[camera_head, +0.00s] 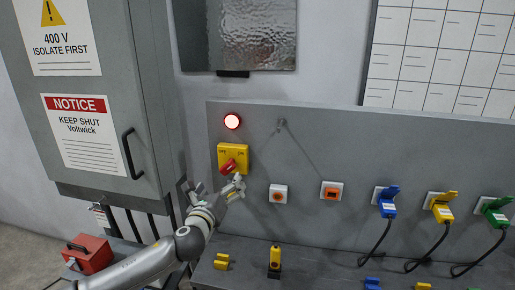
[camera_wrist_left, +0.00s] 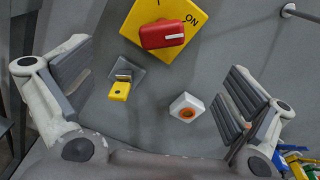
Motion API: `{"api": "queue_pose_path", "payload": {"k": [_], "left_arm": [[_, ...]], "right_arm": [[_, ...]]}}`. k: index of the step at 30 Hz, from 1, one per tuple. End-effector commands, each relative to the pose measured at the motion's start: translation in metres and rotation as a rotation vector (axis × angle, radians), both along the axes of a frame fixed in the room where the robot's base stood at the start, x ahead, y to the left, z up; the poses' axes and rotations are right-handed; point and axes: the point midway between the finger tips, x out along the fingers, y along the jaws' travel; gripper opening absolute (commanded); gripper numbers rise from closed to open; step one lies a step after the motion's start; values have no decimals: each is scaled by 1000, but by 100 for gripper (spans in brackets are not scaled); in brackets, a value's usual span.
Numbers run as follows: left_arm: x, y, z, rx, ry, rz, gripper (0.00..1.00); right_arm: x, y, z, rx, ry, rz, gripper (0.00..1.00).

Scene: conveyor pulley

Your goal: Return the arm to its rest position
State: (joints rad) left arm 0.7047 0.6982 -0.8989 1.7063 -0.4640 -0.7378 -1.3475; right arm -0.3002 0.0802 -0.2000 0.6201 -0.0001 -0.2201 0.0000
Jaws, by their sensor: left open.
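My left gripper (camera_head: 234,190) is just below and in front of the yellow switch box (camera_head: 241,151) on the grey panel. It is open and holds nothing. In the left wrist view its two fingers (camera_wrist_left: 160,78) stand wide apart. The red rotary handle (camera_head: 229,166) is on the yellow box; in the wrist view the handle (camera_wrist_left: 162,34) lies roughly sideways, its white mark towards the ON side. The handle is beyond the fingers and not between the pads. My left arm reaches in from the lower left. My right gripper is not in view.
A lit red lamp (camera_head: 232,121) is above the switch. Orange buttons (camera_head: 278,194) and blue, yellow and green plugs (camera_head: 388,202) with hanging cables are to the right. A grey cabinet (camera_head: 97,100) and a red toolbox (camera_head: 89,254) are left. Yellow pieces (camera_head: 275,259) stand on the bench below.

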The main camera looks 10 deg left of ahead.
Motion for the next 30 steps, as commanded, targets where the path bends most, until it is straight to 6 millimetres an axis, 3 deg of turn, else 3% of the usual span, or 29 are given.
{"api": "queue_pose_path", "payload": {"k": [4,9,14,18,24,30], "left_arm": [[-37,-25,-47,-313,120,41,100],[-94,-41,-101,-749,282,176,100],[-155,-45,-147,-1131,421,370,100],[-215,-42,-181,-1436,516,596,100],[-305,-32,-217,-1792,582,976,100],[-375,-22,-232,-1991,567,1294,100]], "right_arm": [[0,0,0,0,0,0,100],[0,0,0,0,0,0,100],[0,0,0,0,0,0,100],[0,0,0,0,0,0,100],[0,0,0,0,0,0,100],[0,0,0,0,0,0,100]]}}
